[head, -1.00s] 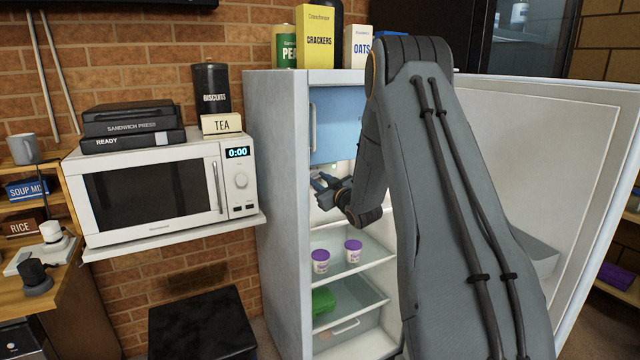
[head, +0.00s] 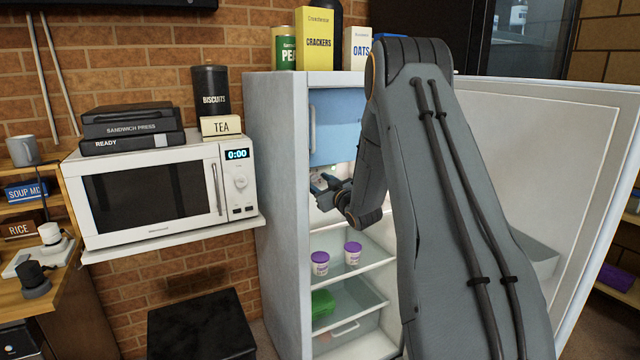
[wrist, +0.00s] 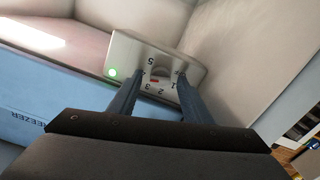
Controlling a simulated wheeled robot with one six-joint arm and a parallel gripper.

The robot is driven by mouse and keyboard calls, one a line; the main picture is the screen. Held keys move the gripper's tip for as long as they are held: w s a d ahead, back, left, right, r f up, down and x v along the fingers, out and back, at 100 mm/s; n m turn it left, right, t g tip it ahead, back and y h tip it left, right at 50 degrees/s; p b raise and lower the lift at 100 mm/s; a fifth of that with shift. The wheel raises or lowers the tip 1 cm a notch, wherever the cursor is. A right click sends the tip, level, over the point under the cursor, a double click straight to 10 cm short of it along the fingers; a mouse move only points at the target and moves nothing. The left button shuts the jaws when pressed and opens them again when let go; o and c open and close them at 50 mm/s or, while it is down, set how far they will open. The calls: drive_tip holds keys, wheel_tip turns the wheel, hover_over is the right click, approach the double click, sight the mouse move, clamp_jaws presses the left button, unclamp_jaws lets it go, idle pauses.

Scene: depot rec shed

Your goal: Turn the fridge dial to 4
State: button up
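The fridge dial (wrist: 161,70) sits on a pale control panel (wrist: 125,50) inside the fridge, under the freezer door. Numbers ring the dial, and a small red mark shows on the side facing 2 and 3; its exact reading is hard to tell. A green light glows on the panel. My gripper (wrist: 160,77) has its two fingers apart, one on each side of the dial, with gaps visible. Whether the tips touch the panel cannot be told. In the head view my gripper (head: 326,184) is inside the open fridge (head: 275,180), and the dial is hidden there.
The blue freezer door (head: 335,125) is shut just above my gripper. The fridge door (head: 590,150) stands open to the right. Two purple-lidded tubs (head: 320,263) stand on a shelf below. A microwave (head: 150,195) is left of the fridge.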

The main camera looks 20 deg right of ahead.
drive_tip(key=s+b, duration=0.2)
drive_tip(key=s, duration=0.6)
drive_tip(key=shift+d, duration=0.15)
idle(0.4)
